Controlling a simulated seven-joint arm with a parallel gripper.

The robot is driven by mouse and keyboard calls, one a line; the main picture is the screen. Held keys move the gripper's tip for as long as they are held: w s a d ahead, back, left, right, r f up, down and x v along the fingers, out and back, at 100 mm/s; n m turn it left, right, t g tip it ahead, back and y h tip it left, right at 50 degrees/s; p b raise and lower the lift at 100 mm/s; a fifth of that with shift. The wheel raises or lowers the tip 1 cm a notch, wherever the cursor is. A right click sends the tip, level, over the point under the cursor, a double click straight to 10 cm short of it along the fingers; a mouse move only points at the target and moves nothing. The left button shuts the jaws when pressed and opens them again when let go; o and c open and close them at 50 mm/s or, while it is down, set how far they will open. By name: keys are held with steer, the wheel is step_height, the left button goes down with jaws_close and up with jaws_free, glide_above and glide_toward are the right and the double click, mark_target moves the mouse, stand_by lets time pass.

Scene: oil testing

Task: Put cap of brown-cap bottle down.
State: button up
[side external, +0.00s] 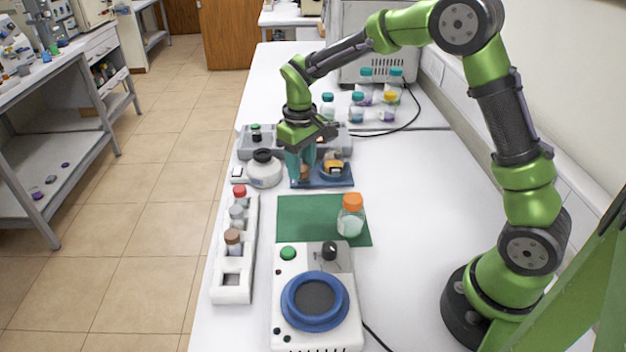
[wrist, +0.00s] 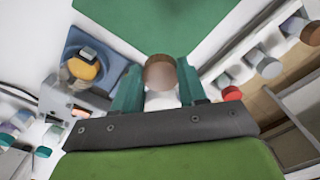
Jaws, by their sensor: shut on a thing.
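My gripper (side external: 302,176) points down over the left part of the blue tray (side external: 340,182), beside the round dish on it. In the wrist view, its teal fingers are shut on a brown cap (wrist: 160,70), held between the fingertips. A small brown patch of it shows between the fingers in the side view. Whether it touches the tray I cannot tell. A brown-topped bottle (side external: 232,242) stands upright in the white rack (side external: 232,294), and it also shows in the wrist view (wrist: 302,28).
A white round container with a black lid (side external: 264,170) stands close left of my gripper. The dish with an orange item (side external: 334,166) is close right. An orange-capped bottle (side external: 351,216) stands on the green mat (side external: 302,222). A stirrer (side external: 316,300) is in front.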

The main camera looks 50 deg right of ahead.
mark_target(295, 204)
steer(key=shift+w+a+r+n, duration=0.15)
steer(key=shift+w+a+n, duration=0.15)
steer(key=shift+w, duration=0.2)
steer(key=shift+w+a+r+n, duration=0.15)
steer(key=shift+w+n, duration=0.25)
steer(key=shift+w, duration=0.05)
step_height(295, 204, down, 10)
steer(key=shift+r, duration=0.1)
steer(key=o, duration=1)
